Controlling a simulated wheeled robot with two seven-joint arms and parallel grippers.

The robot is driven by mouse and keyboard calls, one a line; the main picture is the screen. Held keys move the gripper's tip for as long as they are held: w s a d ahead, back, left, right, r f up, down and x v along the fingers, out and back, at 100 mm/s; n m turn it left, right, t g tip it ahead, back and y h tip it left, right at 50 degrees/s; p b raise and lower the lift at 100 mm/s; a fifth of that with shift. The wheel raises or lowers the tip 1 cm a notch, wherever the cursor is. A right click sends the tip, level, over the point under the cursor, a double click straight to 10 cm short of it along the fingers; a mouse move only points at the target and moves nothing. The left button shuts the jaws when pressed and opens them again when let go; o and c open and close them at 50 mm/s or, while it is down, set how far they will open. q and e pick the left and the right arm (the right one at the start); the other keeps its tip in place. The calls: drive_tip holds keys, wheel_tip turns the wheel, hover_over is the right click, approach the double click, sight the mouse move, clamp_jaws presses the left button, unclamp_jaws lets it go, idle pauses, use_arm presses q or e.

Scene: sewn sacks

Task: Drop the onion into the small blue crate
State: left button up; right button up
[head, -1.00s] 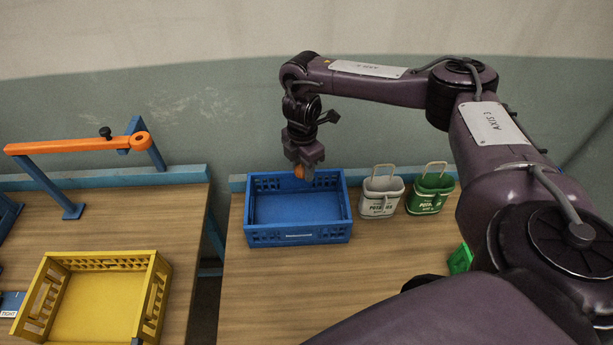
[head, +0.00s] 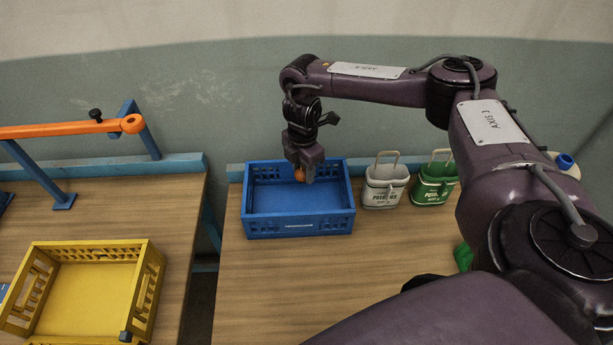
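The small blue crate (head: 299,225) stands on the right table near its back left corner and looks empty inside. My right gripper (head: 303,177) is over the back right part of the crate, pointing down. It is shut on the orange-brown onion (head: 299,174), which shows only in part between the fingers. The onion appears at about the height of the crate's rim; I cannot tell exactly how far it is above the floor of the crate. My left gripper is not in view.
A white sack (head: 384,185) and a green sack (head: 434,187) with handles stand right of the crate. A yellow crate (head: 92,338) and an orange bar on blue legs (head: 70,130) are on the left table. A gap separates the tables.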

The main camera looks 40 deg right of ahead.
drive_tip(key=o, duration=0.4)
drive_tip(key=shift+c, duration=0.2)
wheel_tip(320, 180, up, 8)
drive_tip(key=shift+f, duration=0.1)
idle(0.5)
